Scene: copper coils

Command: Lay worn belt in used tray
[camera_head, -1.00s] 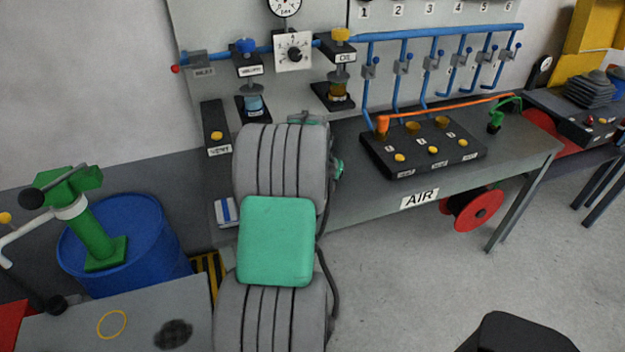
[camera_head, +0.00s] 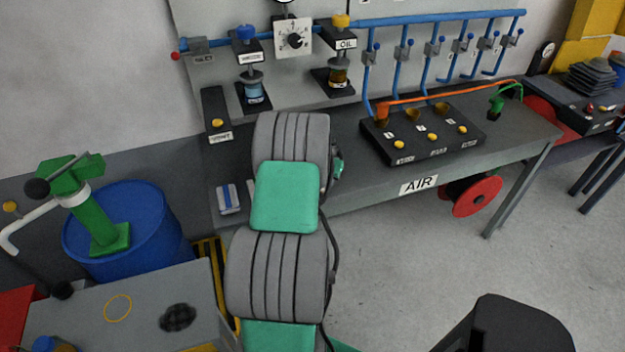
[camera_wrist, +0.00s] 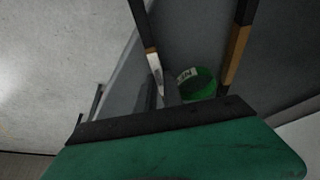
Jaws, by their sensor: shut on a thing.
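In the wrist view my gripper (camera_wrist: 193,84) shows as two dark fingers with tan lower parts, coming down from the top edge. The label is too small to read. A green slab with a black edge (camera_wrist: 180,150) fills the bottom of this view and hides what is below. In the head view my own arm hides the gripper and the belt. I cannot make out the used tray in either view.
A grey bench (camera_head: 400,185) marked AIR carries a black block with funnels (camera_head: 425,135) and a small blue-white item (camera_head: 228,198). A blue drum (camera_head: 150,225) with a green pump stands left. A red reel (camera_head: 478,196) is under the bench.

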